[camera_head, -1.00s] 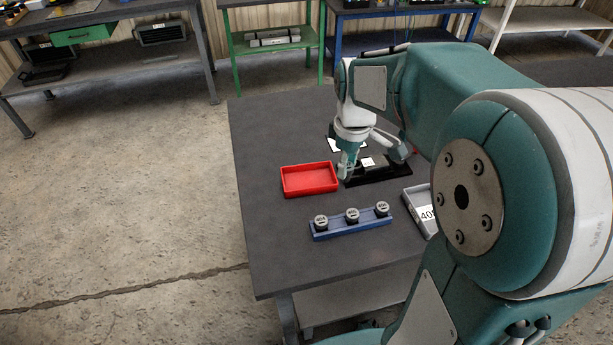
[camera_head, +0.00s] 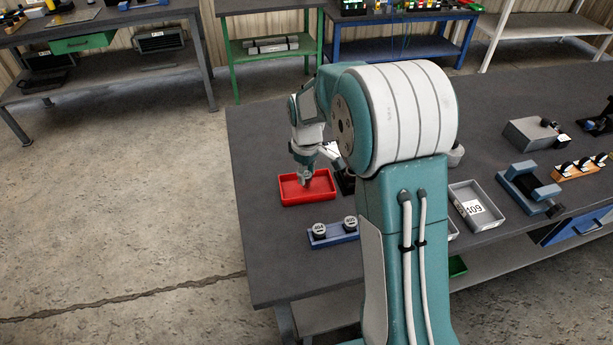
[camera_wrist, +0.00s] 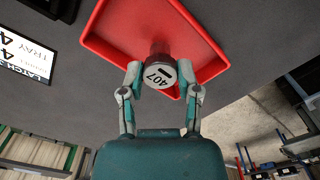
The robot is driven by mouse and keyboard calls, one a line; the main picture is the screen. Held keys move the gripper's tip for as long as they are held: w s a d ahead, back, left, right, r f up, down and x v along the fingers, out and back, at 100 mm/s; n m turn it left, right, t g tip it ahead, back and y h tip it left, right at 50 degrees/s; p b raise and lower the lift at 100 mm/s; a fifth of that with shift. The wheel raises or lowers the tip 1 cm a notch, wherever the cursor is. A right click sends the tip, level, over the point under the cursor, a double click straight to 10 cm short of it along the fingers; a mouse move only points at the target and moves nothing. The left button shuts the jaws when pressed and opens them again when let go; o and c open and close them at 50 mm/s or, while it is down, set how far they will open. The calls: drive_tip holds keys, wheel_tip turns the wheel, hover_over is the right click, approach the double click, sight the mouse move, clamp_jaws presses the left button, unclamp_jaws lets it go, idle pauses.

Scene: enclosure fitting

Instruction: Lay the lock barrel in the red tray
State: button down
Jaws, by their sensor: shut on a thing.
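The red tray (camera_head: 318,193) lies on the dark table in the head view, and its floor and rim show in the wrist view (camera_wrist: 200,37). My gripper (camera_head: 304,178) is over the tray. In the wrist view my gripper (camera_wrist: 160,85) is shut on the lock barrel (camera_wrist: 160,72), a dark cylinder with a light face marked 407. The barrel is between the fingertips, above the tray; whether it touches the tray floor I cannot tell. In the head view the barrel is too small to make out clearly.
A blue rack (camera_head: 334,236) holding round barrels stands in front of the tray, partly hidden by my arm. A grey bin (camera_head: 487,213) marked 109 and a blue clamp-like fixture (camera_head: 528,186) are to the right. A tray label card (camera_wrist: 25,55) lies beside the red tray. The table's left side is clear.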

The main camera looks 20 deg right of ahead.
drive_tip(key=shift+f, duration=0.7)
drive_tip(key=shift+f, duration=0.1)
drive_tip(key=shift+c, duration=1.6)
unclamp_jaws()
wheel_tip(320, 180, up, 11)
drive_tip(key=s+r+m+t, duration=0.1)
drive_tip(key=s+r+m, duration=0.1)
drive_tip(key=s+r, duration=0.5)
drive_tip(key=s+r+m+t, duration=0.1)
drive_tip(key=s+m+t, duration=0.3)
drive_tip(key=s, duration=1.6)
drive_tip(key=shift+r+m+t, duration=0.15)
drive_tip(key=shift+m+t, duration=0.15)
drive_tip(key=shift+m, duration=0.8)
